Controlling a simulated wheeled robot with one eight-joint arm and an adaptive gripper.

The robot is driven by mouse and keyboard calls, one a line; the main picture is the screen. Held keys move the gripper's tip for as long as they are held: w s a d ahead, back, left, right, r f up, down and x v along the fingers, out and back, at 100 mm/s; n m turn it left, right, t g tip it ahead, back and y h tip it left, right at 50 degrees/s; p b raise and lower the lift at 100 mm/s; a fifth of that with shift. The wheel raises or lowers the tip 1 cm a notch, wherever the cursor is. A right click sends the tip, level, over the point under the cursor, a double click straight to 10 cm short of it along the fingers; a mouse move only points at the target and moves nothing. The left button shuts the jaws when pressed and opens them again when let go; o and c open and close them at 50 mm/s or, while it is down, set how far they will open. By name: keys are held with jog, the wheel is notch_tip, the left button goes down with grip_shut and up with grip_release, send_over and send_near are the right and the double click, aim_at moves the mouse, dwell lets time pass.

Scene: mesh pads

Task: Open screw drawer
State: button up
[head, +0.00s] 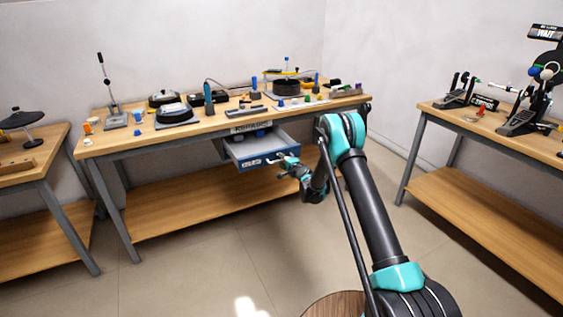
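The screw drawer (262,160) is a blue-fronted drawer with grey sides under the middle workbench's top. It stands pulled out toward me, and its inside shows, with small dark blue things at the back. A pale handle is on its front. My gripper (281,160) is at the right part of the drawer front, at or very close to the handle. The fingers are too small to tell whether they are open or shut on the handle.
The middle workbench (147,141) carries many tools and small parts. Another bench (50,160) stands at the left and one with pedal-like devices (480,134) at the right. The floor (205,255) in front is mostly clear.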

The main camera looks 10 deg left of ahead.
jog(key=v, duration=1.2)
